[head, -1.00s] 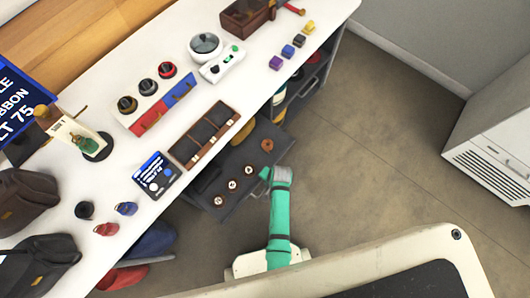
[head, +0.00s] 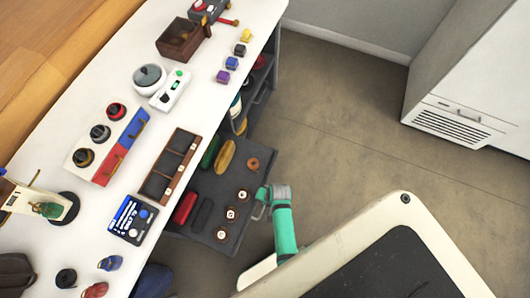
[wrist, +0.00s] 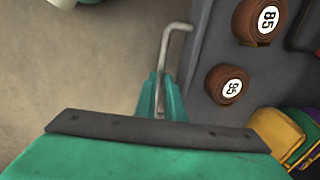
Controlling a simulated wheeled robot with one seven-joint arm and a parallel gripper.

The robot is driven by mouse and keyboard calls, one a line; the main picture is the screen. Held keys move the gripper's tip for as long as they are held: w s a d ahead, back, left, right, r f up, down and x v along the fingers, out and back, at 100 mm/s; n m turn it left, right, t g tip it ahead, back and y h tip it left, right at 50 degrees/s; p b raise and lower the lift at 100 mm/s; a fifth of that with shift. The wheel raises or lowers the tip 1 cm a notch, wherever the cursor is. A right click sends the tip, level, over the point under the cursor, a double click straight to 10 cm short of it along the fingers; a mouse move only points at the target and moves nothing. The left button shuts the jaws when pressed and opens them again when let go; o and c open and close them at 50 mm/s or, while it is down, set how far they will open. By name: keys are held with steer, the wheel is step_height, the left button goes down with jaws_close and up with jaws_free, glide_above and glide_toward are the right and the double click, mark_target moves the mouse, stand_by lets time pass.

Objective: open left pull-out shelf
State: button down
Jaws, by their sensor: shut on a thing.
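The left pull-out shelf (head: 232,184) is a dark grey tray that sticks out from under the white counter. It carries several brown numbered discs (head: 231,214), a brown ring (head: 253,163) and long red, black, green and yellow pieces. Its grey bar handle (head: 258,211) is at the outer edge; in the wrist view the bent handle (wrist: 175,38) runs down between my fingers. My green gripper (wrist: 160,98) is shut on this handle. In the head view my gripper (head: 266,194) is at the shelf's outer edge.
The white counter (head: 185,105) bears a wooden sectioned tray (head: 170,166), a red and blue drawer box (head: 122,148) and other small items. Another shelf unit (head: 262,88) is farther along. Bare floor (head: 335,130) lies right of the shelf, before a white cabinet (head: 460,118).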

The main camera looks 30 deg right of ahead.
steer(key=c, duration=1.8)
jaws_free()
steer(key=shift+c, duration=0.2)
steer(key=shift+r, duration=0.1)
step_height(320, 180, up, 10)
steer(key=s+d, duration=0.1)
steer(key=shift+s+d+r, duration=0.15)
steer(key=shift+s+r, duration=0.05)
steer(key=shift+s, duration=0.1)
